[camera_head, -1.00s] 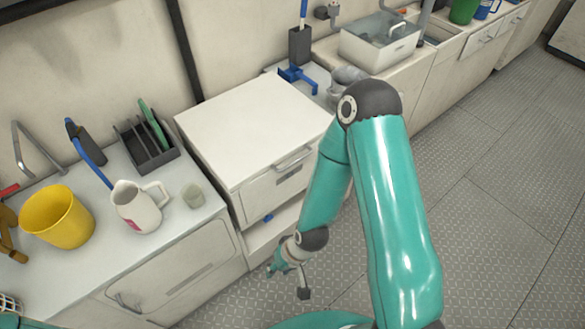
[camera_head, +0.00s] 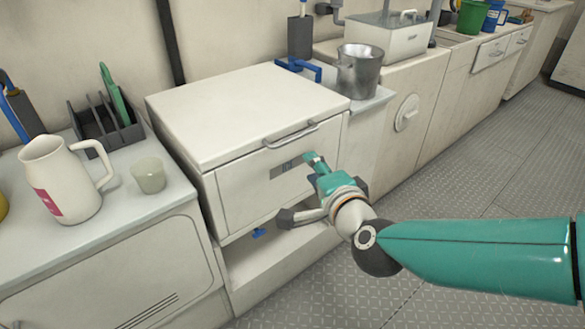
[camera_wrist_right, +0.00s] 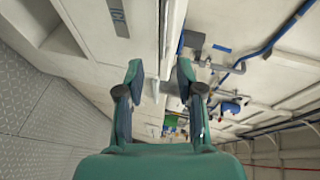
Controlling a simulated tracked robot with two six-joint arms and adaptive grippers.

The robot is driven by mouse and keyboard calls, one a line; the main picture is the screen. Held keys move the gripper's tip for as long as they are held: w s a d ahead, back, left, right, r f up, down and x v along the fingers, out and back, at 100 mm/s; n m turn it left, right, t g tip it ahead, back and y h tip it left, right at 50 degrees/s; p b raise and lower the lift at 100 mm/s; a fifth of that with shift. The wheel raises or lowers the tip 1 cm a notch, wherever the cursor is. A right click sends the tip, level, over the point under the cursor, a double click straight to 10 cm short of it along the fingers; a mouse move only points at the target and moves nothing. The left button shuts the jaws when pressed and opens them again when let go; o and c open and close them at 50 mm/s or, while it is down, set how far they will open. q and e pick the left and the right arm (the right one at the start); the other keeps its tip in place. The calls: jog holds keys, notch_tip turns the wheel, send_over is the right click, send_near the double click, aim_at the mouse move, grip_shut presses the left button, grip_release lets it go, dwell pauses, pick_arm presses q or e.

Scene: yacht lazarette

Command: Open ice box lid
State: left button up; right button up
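The ice box (camera_head: 255,195) is a white chest in the head view with a flat lid (camera_head: 245,105), which is closed. A metal bar handle (camera_head: 291,137) runs along the lid's front edge. My right gripper (camera_head: 302,188) is in front of the box, below the handle, its fingers spread and empty. In the right wrist view the fingers of my gripper (camera_wrist_right: 159,75) are apart, with the box front (camera_wrist_right: 95,40) to their left. A pale bar-like part shows between them; I cannot tell if it is the handle. My left gripper is not in view.
A white pitcher (camera_head: 66,180), a small cup (camera_head: 149,175) and a dark rack (camera_head: 105,128) stand on the left counter. A metal bucket (camera_head: 360,72) and blue-handled tool (camera_head: 298,66) are right of the lid. The lid top is bare. The floor (camera_head: 470,170) at right is clear.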

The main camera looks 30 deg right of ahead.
jog(key=m+p, duration=0.1)
jog(key=p, duration=0.6)
send_near(297, 138)
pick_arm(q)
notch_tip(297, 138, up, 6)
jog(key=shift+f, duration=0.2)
pick_arm(e)
jog(key=x, duration=1)
jog(key=shift+w+d+f, duration=0.15)
jog(key=shift+w, duration=0.15)
grip_shut()
jog(key=shift+f, duration=0.1)
